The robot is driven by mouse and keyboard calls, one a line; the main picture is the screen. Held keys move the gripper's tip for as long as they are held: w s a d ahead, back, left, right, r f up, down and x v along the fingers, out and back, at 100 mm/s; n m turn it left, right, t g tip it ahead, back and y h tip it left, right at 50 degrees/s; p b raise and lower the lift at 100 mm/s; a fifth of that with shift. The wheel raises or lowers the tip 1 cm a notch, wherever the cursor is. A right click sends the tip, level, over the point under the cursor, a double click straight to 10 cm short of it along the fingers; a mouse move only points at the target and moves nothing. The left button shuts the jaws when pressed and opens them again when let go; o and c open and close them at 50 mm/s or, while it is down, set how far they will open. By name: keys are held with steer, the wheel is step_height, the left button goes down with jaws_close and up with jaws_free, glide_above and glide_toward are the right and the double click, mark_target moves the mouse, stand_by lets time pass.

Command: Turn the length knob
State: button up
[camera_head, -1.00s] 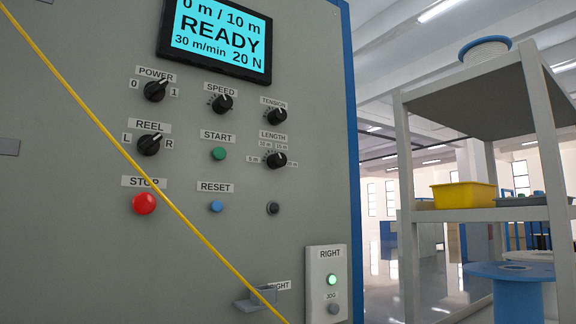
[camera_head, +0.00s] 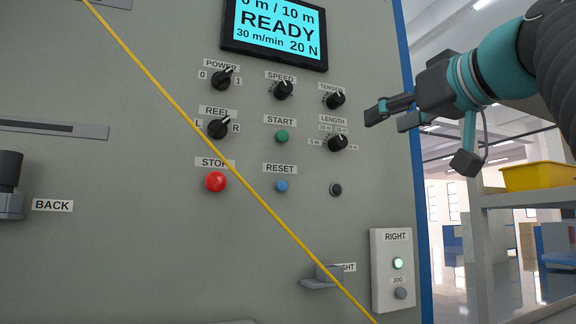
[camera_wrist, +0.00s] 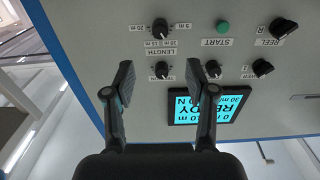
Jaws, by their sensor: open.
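The length knob (camera_head: 337,144) is a black knob on the grey panel, below the tension knob (camera_head: 335,100). Marks from 5 m to 20 m stand around it. Its pointer direction is too small to tell surely. My gripper (camera_head: 390,118) is open and empty, to the right of the knob in the head view and apart from it. The wrist view is upside down. There the length knob (camera_wrist: 160,27) is beyond the spread fingertips (camera_wrist: 160,76), and the tension knob (camera_wrist: 162,70) shows between them. The screen (camera_head: 277,32) reads READY, 0 m / 10 m.
Speed (camera_head: 283,89), power (camera_head: 221,80) and reel (camera_head: 218,128) knobs, a green start button (camera_head: 282,137) and a red stop button (camera_head: 215,182) share the panel. A yellow cable (camera_head: 235,169) crosses diagonally. Shelving with a yellow bin (camera_head: 540,177) stands at right.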

mark_target(342, 141)
steer(key=p+x, duration=0.3)
steer(key=x, duration=1)
steer(key=shift+w+a+p, duration=0.15)
steer(key=shift+w+p, duration=0.15)
steer(key=shift+p, duration=0.1)
jaws_close()
